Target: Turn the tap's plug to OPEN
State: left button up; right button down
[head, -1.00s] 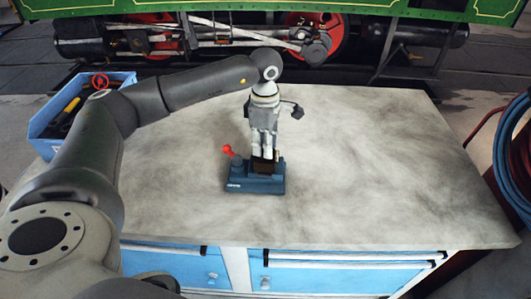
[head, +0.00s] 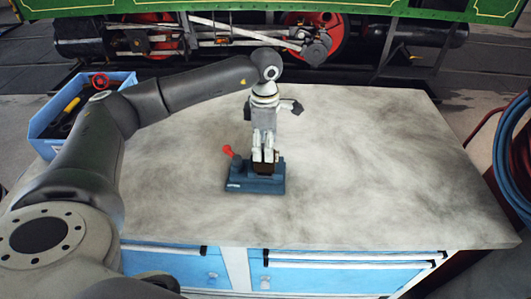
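A small blue fixture (head: 256,185) stands near the middle of the grey worktop. A red-knobbed lever (head: 228,151) sticks up at its left side. A small brown block-like part (head: 265,168), perhaps the tap's plug, shows on top of the fixture. My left gripper (head: 264,156) points straight down over this part, its fingertips at or just above it. The fingers hide much of the part. I cannot tell whether they grip it. No OPEN marking can be read. My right gripper is not in view.
A blue bin (head: 52,114) with tools and a red handwheel (head: 100,81) stands at the worktop's (head: 390,170) back left. Red and blue hoses (head: 513,165) hang at the right edge. The right half of the worktop is clear. A green steam tram stands behind.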

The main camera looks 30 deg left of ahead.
pick_arm(q)
jog(key=shift+r+p, duration=1.55)
jog(key=shift+r, duration=1)
